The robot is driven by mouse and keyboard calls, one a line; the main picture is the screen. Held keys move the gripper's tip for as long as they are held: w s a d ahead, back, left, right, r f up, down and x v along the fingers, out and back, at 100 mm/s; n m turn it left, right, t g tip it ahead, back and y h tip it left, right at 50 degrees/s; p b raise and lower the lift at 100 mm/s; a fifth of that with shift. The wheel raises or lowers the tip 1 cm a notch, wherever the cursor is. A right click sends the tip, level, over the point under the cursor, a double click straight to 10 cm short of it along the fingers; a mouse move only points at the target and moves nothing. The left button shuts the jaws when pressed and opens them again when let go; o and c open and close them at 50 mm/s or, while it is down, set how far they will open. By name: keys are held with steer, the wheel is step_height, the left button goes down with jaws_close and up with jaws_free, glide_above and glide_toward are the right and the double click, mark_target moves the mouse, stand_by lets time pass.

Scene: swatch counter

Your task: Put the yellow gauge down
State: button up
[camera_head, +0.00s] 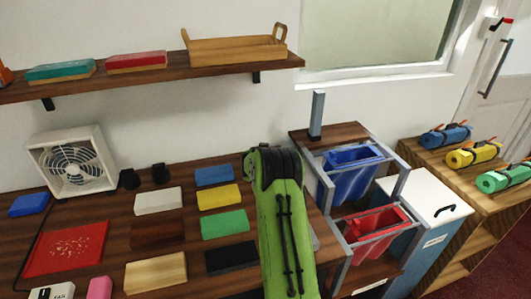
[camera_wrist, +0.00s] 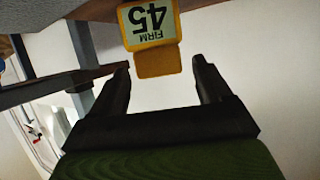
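The yellow gauge (camera_wrist: 158,62) shows at the top middle of the wrist view. It has a pale label reading "FIRM 45", upside down in the picture. My gripper (camera_wrist: 160,62) is open, its two black fingers apart with the gauge's lower tab between or just beyond their tips. A gap shows on each side of the tab, so the fingers do not clasp it. The gauge overlaps a brown edge in the wrist view; what bears it is unclear. In the head view my green arm hides the gripper, and I cannot make out the gauge there.
The dark wooden counter (camera_head: 196,249) holds several coloured blocks, a red mat (camera_head: 66,248) and a white fan (camera_head: 72,160). A blue bin (camera_head: 349,178) and a red bin (camera_head: 376,224) stand in a grey frame to the right. A shelf (camera_head: 150,79) runs above.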

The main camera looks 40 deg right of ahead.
steer(key=shift+r, duration=0.2)
steer(key=s+a+r+n+y, duration=0.15)
steer(key=s+a+r, duration=0.35)
steer(key=a, duration=0.5)
steer(key=s+a+r+n+y, duration=0.15)
steer(key=s+a+r, duration=0.3)
steer(key=a, duration=0.45)
steer(key=s+a+r+n+y, duration=0.15)
steer(key=s+a+r, duration=0.3)
steer(key=a, duration=0.55)
steer(key=s+a+n+g+y, duration=0.1)
steer(key=s+a+n+y, duration=0.1)
steer(key=s+a, duration=0.5)
steer(key=s+a+n+g+y, duration=0.2)
steer(key=s+a, duration=0.5)
steer(key=s, duration=0.6)
steer(key=shift+a+f+n+y, duration=0.4)
steer(key=shift+n+y, duration=0.45)
steer(key=shift+y, duration=0.2)
steer(key=shift+w, duration=0.1)
